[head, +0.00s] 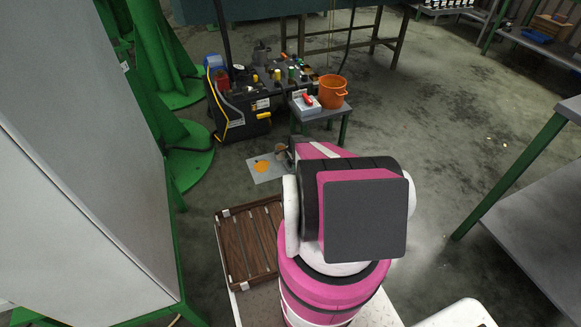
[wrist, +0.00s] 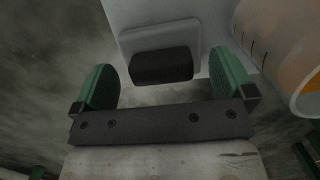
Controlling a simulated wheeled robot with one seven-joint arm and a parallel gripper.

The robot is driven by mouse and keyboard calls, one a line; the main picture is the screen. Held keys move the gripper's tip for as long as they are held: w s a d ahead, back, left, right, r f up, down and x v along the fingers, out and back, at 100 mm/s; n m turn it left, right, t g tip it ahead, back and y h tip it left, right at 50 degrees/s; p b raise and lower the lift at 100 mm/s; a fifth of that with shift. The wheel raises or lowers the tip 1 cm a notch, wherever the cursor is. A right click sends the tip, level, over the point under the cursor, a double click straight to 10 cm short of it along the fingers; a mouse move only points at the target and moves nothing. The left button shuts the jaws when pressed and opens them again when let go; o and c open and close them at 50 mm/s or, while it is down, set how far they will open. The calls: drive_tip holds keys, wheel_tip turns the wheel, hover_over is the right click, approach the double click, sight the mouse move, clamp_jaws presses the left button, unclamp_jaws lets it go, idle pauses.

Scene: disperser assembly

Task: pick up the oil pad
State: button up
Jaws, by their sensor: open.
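In the wrist view, a white block with a rounded black part, which looks like the oil pad (wrist: 162,66), lies on a light grey surface (wrist: 208,14). My gripper (wrist: 161,76) is open, with one green finger on each side of the black part. The black part sits between the fingers toward their tips, and I see a gap on both sides. I cannot tell how far it is below them. In the head view my own arm hides most of the gripper, and I cannot make out the pad for certain.
In the wrist view, a pale container with an orange inside (wrist: 291,70) stands close to the right finger. In the head view, a small table carries an orange bucket (head: 332,91). A black machine (head: 236,115) stands left of it. A brown slatted crate (head: 236,252) is nearer.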

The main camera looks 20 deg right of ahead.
drive_tip(key=f, duration=0.3)
drive_tip(key=shift+a, duration=0.25)
drive_tip(key=shift+r, duration=0.1)
drive_tip(key=c, duration=0.6)
drive_tip(key=shift+c, duration=0.2)
drive_tip(key=shift+r, duration=0.1)
